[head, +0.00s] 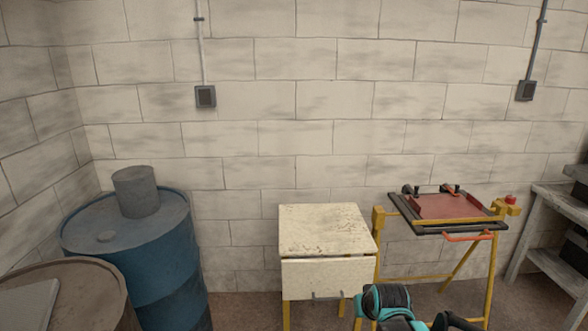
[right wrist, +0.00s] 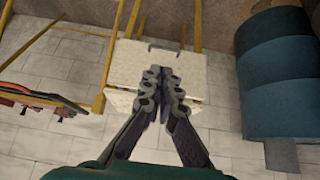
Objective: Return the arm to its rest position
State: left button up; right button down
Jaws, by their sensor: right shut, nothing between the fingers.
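My right gripper (right wrist: 164,78) shows in the right wrist view with its two dark fingers together and nothing between them. Behind the fingers in that view is the cream cabinet (right wrist: 196,72), seen upside down; I see no contact. In the head view the same cabinet (head: 325,228) stands against the wall on yellow legs. Part of my teal and black right arm (head: 388,304) shows at the bottom edge, in front of the cabinet's lower right. The right fingertips cannot be made out there. My left gripper is in neither view.
A yellow-legged frame bench (head: 455,221) with a red panel (head: 450,207) stands right of the cabinet. A grey shelf (head: 555,215) is at the far right. A blue barrel (head: 150,265) with a grey can (head: 136,191) on top stands left. A rusty barrel (head: 100,285) is nearer.

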jog(key=s+r, duration=0.2)
jog(key=s, duration=2.2)
jog(key=shift+s+a, duration=0.15)
jog(key=shift+a, duration=0.1)
